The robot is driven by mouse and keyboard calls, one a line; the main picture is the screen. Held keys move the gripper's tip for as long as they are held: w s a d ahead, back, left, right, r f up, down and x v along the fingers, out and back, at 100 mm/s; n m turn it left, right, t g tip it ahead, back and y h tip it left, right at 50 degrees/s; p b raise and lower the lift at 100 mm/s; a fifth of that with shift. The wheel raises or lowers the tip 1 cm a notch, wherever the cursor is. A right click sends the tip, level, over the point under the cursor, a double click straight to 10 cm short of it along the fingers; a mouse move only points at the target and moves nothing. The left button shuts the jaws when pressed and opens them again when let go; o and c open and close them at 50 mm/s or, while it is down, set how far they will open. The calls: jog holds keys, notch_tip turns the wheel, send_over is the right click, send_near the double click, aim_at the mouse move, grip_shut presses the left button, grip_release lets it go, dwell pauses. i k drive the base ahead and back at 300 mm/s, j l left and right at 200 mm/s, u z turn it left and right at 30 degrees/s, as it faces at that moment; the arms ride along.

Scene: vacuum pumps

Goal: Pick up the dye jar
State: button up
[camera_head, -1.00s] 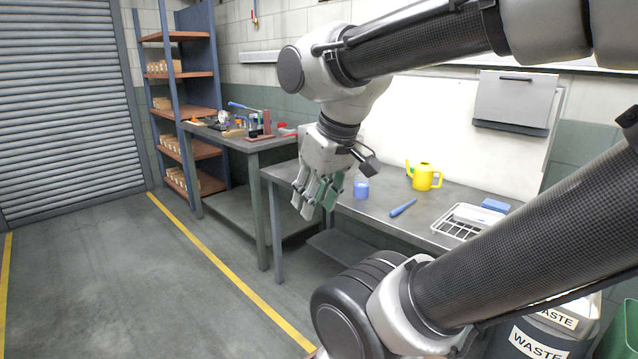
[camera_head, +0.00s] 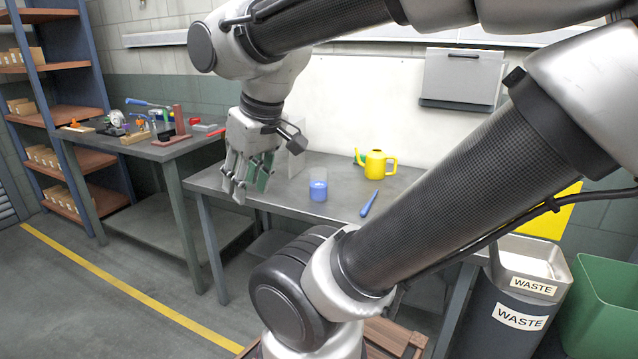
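The dye jar appears to be a small clear jar with blue contents (camera_head: 318,190), upright on the grey metal workbench (camera_head: 290,197) near its front edge. My gripper (camera_head: 245,190) points downward to the left of the jar, near the bench's front left edge. Its fingers look spread with a gap, and nothing shows between them. The gripper is apart from the jar, and the jar is not covered by my arm.
A yellow watering can (camera_head: 376,165) and a blue tool-like object (camera_head: 369,203) stand and lie right of the jar. A cluttered side table (camera_head: 150,150) is at the left. A waste bin (camera_head: 520,300) and a green bin (camera_head: 600,310) are at the right.

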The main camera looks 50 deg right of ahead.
aim_at(318, 177)
jog(key=i+z, duration=0.3)
jog(key=z, duration=0.15)
jog(key=i+z, duration=0.25)
jog(key=z, duration=0.2)
jog(key=i+z, duration=0.2)
jog(key=z, duration=0.25)
jog(key=i+z, duration=0.15)
jog(key=z, duration=0.25)
jog(key=i+j+z, duration=0.15)
jog(key=z, duration=0.3)
